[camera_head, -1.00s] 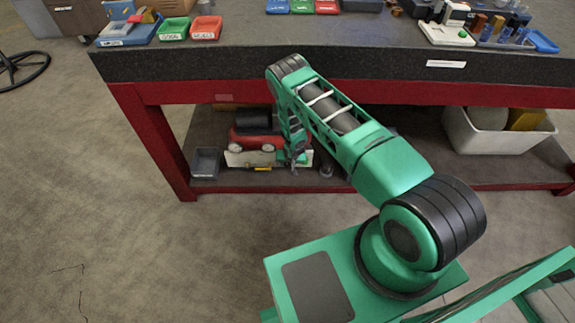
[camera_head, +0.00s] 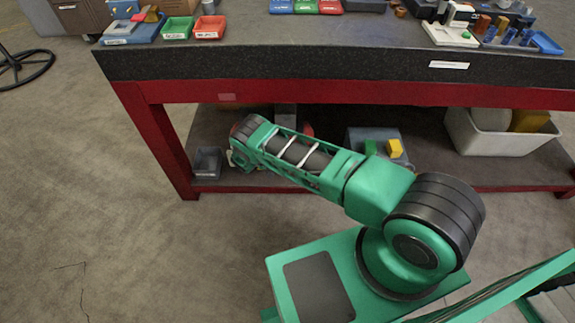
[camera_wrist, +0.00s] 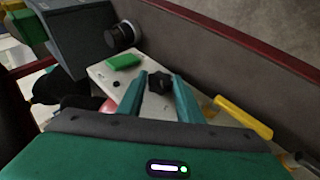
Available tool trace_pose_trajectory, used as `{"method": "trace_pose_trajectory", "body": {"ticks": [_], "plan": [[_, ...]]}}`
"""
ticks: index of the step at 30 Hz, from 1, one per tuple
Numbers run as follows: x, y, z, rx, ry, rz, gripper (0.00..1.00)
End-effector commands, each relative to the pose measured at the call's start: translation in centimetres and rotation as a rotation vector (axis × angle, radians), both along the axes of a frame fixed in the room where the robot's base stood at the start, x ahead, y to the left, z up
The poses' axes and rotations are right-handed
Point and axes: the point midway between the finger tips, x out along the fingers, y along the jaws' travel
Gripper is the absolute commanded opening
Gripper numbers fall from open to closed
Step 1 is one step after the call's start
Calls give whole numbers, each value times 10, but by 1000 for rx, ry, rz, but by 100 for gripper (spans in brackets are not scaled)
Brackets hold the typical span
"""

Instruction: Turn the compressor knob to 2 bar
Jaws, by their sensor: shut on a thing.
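A black lobed knob (camera_wrist: 160,83) stands on a pale panel (camera_wrist: 138,91) in the wrist view. My gripper (camera_wrist: 161,82) has one teal finger on each side of the knob and is shut on it. A green block (camera_wrist: 123,62) sits on the panel beside the knob, and part of a red body (camera_wrist: 108,105) shows behind the left finger. In the head view a bit of red (camera_head: 306,131) shows behind my forearm on the lower shelf; the knob and my fingertips are hidden there. I cannot read any pressure value.
A grey box with a round black part (camera_wrist: 120,37) stands beside the panel. A yellow handle-like piece (camera_wrist: 243,117) lies right of my fingers. On the lower shelf stand a small grey bin (camera_head: 207,162) and a white bin (camera_head: 490,139). The red-framed bench top (camera_head: 330,63) overhangs the shelf.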

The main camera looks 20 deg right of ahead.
Motion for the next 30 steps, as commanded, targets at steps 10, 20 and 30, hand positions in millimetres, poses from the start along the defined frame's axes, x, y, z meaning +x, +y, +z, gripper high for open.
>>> {"method": "trace_pose_trajectory", "body": {"ticks": [10,20,30], "plan": [[2,6,-4,-86,32,10,10],[3,8,-4,-103,41,12,10],[3,8,-5,-102,40,14,46]]}}
